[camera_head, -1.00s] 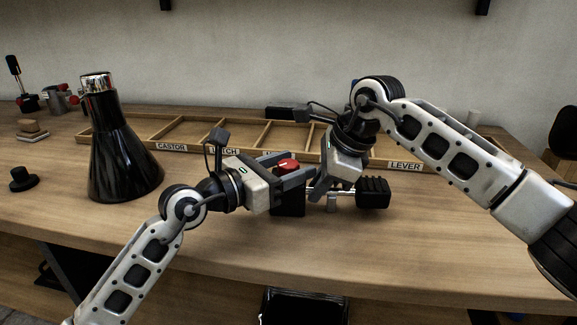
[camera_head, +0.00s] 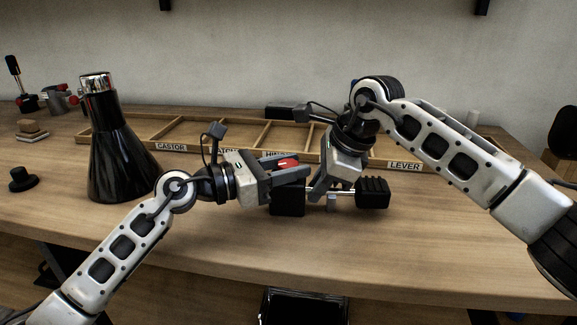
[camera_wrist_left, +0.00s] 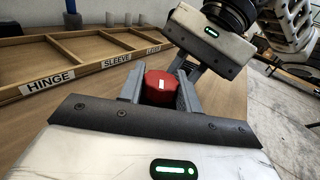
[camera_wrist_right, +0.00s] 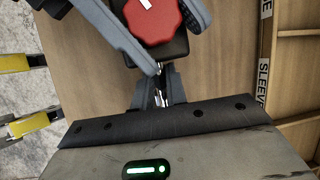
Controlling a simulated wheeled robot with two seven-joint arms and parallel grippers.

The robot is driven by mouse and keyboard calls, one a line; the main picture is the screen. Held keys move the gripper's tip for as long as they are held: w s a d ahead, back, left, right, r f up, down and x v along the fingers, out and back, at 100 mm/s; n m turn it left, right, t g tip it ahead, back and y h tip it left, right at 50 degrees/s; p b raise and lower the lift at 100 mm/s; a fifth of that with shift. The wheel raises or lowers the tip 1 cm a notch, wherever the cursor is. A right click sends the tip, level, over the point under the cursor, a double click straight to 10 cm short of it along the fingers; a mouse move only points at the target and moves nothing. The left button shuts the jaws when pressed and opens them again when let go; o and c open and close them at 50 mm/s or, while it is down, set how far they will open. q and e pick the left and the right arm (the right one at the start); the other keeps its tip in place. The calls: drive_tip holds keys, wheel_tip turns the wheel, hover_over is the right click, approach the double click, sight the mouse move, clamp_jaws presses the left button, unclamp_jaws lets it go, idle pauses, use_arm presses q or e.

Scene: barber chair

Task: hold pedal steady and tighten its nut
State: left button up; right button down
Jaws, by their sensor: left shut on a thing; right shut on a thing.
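The red nut (camera_head: 288,163), a scalloped knob with a white mark, sits on top of a black block (camera_head: 287,203) on the bench. My left gripper (camera_wrist_left: 161,88) is shut on the nut, one finger on each side. The pedal (camera_head: 372,192) is a black ribbed block on a metal rod (camera_head: 345,192) that runs toward the black block. My right gripper (camera_wrist_right: 160,88) comes down from above and is shut on the pedal's metal rod, close beside the black block. The two grippers' fingers are very near each other. The rod is partly hidden by my right fingers.
A shallow wooden tray (camera_head: 225,147) with labelled compartments lies behind the grippers. A large black flask-shaped bottle (camera_head: 115,160) stands left of my left arm. A small black knob-shaped part (camera_head: 22,179) lies at far left. The bench front is clear.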

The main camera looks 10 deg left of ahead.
use_arm(q)
drive_tip(key=m+g+h, duration=0.1)
drive_tip(key=m+g, duration=0.1)
drive_tip(key=g, duration=0.1)
drive_tip(key=m+g+h, duration=0.1)
drive_tip(key=m+g, duration=0.1)
drive_tip(key=g, duration=0.2)
drive_tip(key=shift+f+m+h, duration=0.1)
drive_tip(key=shift+m+h, duration=0.3)
use_arm(e)
drive_tip(key=shift+r, duration=0.1)
use_arm(q)
drive_tip(key=shift+g, duration=0.4)
drive_tip(key=o, duration=1)
drive_tip(key=shift+c, duration=0.2)
drive_tip(key=shift+a, duration=0.15)
drive_tip(key=a, duration=0.4)
drive_tip(key=s+a, duration=0.1)
drive_tip(key=a, duration=0.6)
drive_tip(key=shift+s+a, duration=0.35)
